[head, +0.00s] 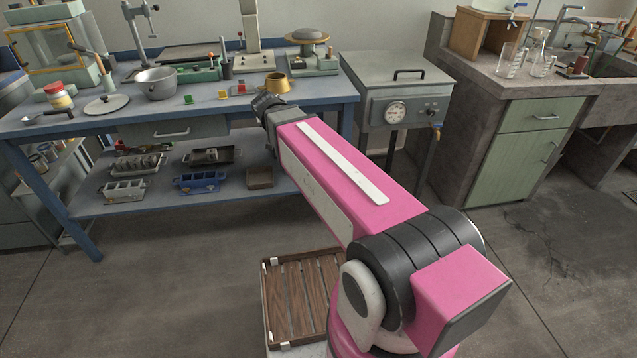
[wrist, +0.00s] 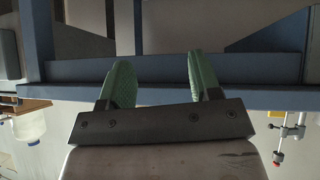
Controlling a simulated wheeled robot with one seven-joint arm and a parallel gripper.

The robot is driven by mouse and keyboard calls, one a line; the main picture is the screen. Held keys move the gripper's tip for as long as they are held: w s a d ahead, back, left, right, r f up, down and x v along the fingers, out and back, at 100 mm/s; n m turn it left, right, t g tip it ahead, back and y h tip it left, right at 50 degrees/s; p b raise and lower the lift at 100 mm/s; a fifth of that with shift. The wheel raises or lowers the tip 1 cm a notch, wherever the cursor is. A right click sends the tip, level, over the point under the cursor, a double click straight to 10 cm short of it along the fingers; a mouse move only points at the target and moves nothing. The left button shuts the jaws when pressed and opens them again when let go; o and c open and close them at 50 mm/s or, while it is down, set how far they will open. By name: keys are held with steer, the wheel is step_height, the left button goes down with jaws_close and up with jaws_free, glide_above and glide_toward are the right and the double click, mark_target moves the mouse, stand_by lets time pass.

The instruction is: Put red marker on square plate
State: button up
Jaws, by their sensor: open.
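My gripper (wrist: 158,66) shows in the wrist view as two green fingers, spread apart with nothing between them. Its fingers point toward the blue edge of the bench. In the head view my arm hides the fingers; the arm's end is at the front edge of the blue bench. A small red piece (head: 241,88) lies on the bench top beyond the arm's end; it is too small to tell whether it is the red marker. I cannot make out a square plate in either view.
The blue bench (head: 330,97) also holds a grey pot (head: 157,84), a brass cup (head: 277,83), a scale (head: 313,62) and small green (head: 188,99) and orange (head: 222,95) pieces. A grey heated box (head: 398,85) stands right of it. The floor in front is mostly clear.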

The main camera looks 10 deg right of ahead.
steer(key=s+d+f+g+y, duration=0.1)
steer(key=s+d+f+g, duration=0.3)
steer(key=s+f, duration=0.5)
steer(key=s+d+f+g+y, duration=0.1)
steer(key=s+d+f+g, duration=0.4)
steer(key=s+d+f, duration=0.4)
steer(key=shift+s+f+n, duration=0.15)
steer(key=shift+s+n, duration=0.25)
steer(key=shift+a, duration=0.15)
